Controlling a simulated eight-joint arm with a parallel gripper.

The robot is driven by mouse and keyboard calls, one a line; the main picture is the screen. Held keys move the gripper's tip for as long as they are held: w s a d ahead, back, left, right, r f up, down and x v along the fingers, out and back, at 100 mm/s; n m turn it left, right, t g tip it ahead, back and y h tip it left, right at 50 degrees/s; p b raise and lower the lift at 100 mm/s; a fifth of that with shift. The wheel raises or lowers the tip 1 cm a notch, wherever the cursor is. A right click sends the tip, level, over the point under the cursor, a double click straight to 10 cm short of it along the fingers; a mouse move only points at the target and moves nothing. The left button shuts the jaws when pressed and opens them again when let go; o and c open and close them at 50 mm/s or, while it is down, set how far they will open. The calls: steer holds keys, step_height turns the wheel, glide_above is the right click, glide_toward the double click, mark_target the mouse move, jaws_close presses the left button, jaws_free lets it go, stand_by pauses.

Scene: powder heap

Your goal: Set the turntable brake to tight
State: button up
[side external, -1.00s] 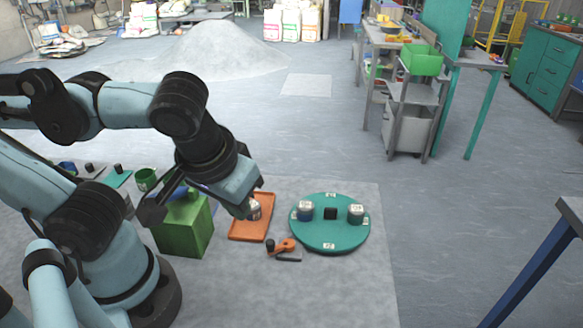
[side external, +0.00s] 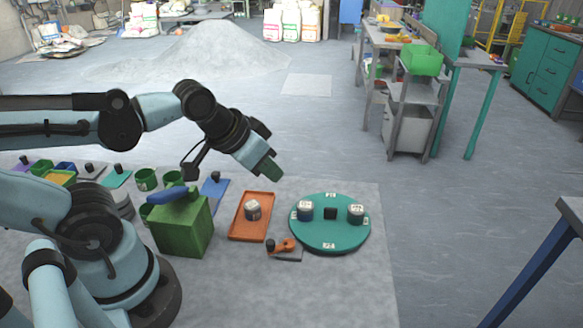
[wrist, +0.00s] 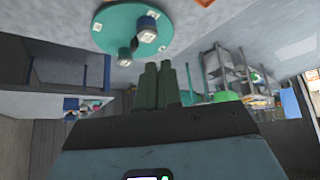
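The turntable (side external: 330,238) is a round teal disc on the floor mat, also in the wrist view (wrist: 115,40). It carries two jars, a dark blue one (side external: 305,212) and a dark green one (side external: 356,216), a black centre block (side external: 330,213) and white labels on its rim. Left of its front edge is the brake, an orange lever (side external: 286,245) on a grey plate with a black knob; its setting cannot be read. My gripper (side external: 270,170) is raised above and behind the orange tray, well clear of the brake. Its green fingers (wrist: 158,68) look together and empty in the wrist view.
The orange tray (side external: 239,233) holds a grey jar (side external: 253,210) close to the brake. A green box (side external: 183,232) with a blue handle stands left of it. The mat right of the turntable is clear. A grey trolley (side external: 408,125) stands further back.

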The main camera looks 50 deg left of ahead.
mark_target(270, 242)
steer(key=shift+o, duration=1.2)
steer(key=o, duration=0.4)
steer(key=s+d+g, duration=0.1)
steer(key=g, duration=0.1)
steer(key=s+d+r+g, duration=0.1)
steer(key=d+g, duration=0.1)
steer(key=s+d+n+g, duration=0.1)
steer(key=d+g, duration=0.1)
steer(key=shift+s+d+r, duration=0.1)
steer(key=shift+s+r, duration=0.1)
steer(key=shift+s, duration=0.1)
steer(key=shift+g, duration=0.5)
steer(key=shift+s+d+f, duration=0.1)
steer(key=shift+s+f, duration=0.05)
steer(key=shift+f, duration=2.8)
steer(key=shift+s+d+f, duration=0.1)
steer(key=shift+s+f, duration=0.05)
steer(key=shift+f, duration=2.8)
jaws_close()
